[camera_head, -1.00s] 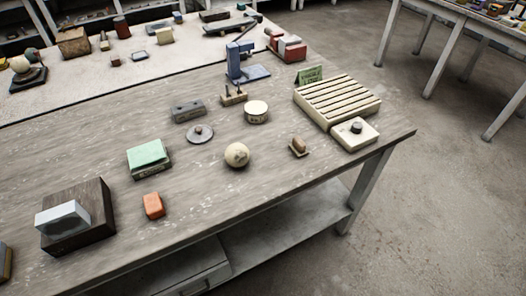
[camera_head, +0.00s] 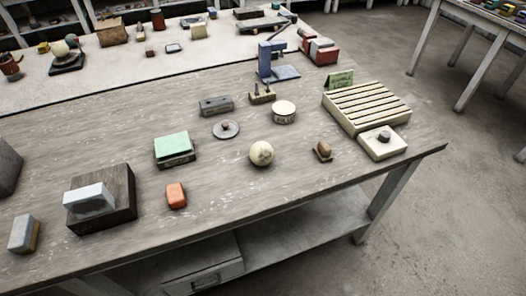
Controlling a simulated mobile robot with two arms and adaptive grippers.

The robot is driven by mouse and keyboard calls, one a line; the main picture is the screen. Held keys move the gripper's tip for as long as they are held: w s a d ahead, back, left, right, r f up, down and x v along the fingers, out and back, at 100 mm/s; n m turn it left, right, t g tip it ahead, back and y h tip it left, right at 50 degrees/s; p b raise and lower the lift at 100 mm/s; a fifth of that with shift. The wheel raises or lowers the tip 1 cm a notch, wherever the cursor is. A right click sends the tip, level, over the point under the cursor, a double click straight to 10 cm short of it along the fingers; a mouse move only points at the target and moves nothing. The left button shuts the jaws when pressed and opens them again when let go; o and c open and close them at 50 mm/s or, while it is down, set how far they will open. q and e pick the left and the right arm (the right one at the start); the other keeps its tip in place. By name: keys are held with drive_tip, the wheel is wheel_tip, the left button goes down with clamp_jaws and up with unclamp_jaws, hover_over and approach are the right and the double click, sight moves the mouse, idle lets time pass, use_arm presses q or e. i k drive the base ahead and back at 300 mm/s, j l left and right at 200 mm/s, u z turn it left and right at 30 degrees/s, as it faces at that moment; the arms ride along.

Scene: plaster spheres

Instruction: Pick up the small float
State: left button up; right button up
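Several things on the grey workbench (camera_head: 110,135) could be the small float; I cannot tell for certain which one is. Neither of my grippers is in view.
A blue stand (camera_head: 276,64) is at the back. Bare wood lies between them.

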sight(323, 150)
drive_tip(key=i+l+u, duration=0.15)
drive_tip(key=l+u, duration=0.2)
drive_tip(key=l, duration=0.15)
drive_tip(key=l+u, duration=0.35)
drive_tip(key=l, duration=0.15)
drive_tip(key=i+l, duration=0.05)
